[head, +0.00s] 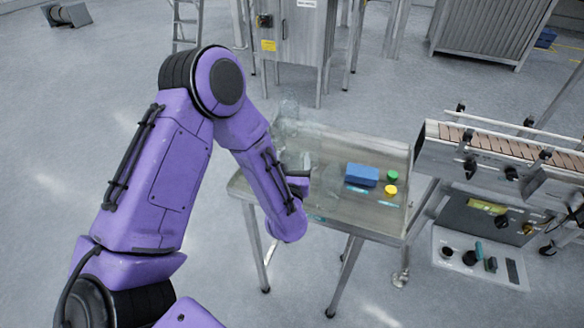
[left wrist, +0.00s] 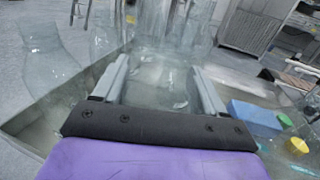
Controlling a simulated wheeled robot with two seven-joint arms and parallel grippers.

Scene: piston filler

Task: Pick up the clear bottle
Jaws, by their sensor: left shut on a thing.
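The clear bottle (left wrist: 160,75) is between the two grey fingers of my left gripper (left wrist: 163,82) in the left wrist view. The fingers are shut on it, and its see-through outline is faint. In the head view my left gripper (head: 300,182) is low over the left part of the metal table, partly hidden by my purple forearm. Faint clear shapes (head: 287,122) show behind it. Another clear bottle shape (left wrist: 50,52) stands at the left of the wrist view. My right gripper is in neither view.
The metal table (head: 340,215) also holds a blue block (head: 361,175), a green cap (head: 392,176) and a yellow cap (head: 390,190) on its right side. A conveyor (head: 500,150) with a control panel stands to the right. A steel cabinet (head: 300,40) stands behind.

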